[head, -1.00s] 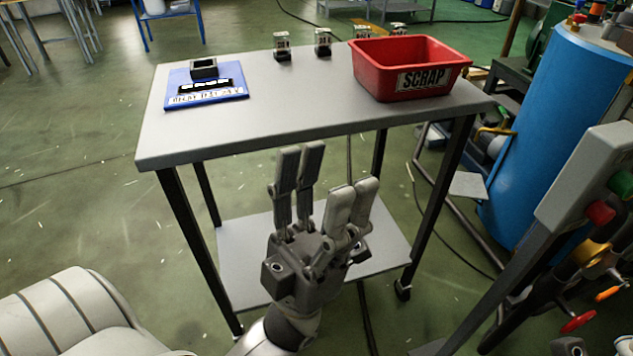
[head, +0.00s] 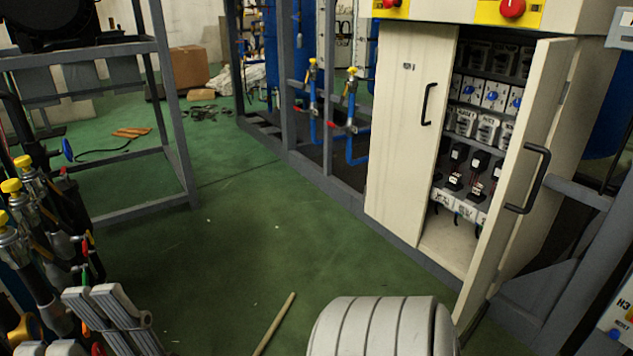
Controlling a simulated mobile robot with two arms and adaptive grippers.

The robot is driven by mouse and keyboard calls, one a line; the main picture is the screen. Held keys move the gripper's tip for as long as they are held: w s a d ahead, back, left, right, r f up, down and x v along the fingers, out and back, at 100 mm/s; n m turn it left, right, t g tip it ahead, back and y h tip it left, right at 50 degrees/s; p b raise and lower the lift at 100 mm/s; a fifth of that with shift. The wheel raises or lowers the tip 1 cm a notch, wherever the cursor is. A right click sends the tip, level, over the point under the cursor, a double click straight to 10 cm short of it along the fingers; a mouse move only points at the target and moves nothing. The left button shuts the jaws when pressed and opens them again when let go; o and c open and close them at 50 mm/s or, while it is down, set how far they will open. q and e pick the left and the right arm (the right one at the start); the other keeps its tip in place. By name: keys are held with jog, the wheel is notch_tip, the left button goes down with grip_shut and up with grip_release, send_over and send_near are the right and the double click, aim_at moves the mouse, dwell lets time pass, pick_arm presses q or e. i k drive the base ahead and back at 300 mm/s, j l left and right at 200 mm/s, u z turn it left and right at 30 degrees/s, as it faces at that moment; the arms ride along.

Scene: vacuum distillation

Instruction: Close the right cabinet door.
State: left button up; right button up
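The cream cabinet (head: 445,238) stands at the right. Its right door (head: 510,215) is swung wide open toward me and carries a black bar handle (head: 530,180) on its face. Its left door (head: 400,130) appears shut and has a similar black handle (head: 428,104).
Electrical modules (head: 480,125) fill the cabinet. A panel with red knobs (head: 512,8) sits above. Hoses with yellow caps (head: 20,205) stand at the left. A wooden stick (head: 273,325) lies on the green floor, which is mostly clear before the cabinet. My pale arm link shows at the bottom.

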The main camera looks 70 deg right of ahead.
aim_at(547, 86)
jog(key=z, duration=3.25)
jog(key=i+z, duration=0.1)
jog(key=i, duration=0.15)
jog(key=i+j+u, duration=0.25)
jog(key=i, duration=0.3)
jog(key=l, duration=0.1)
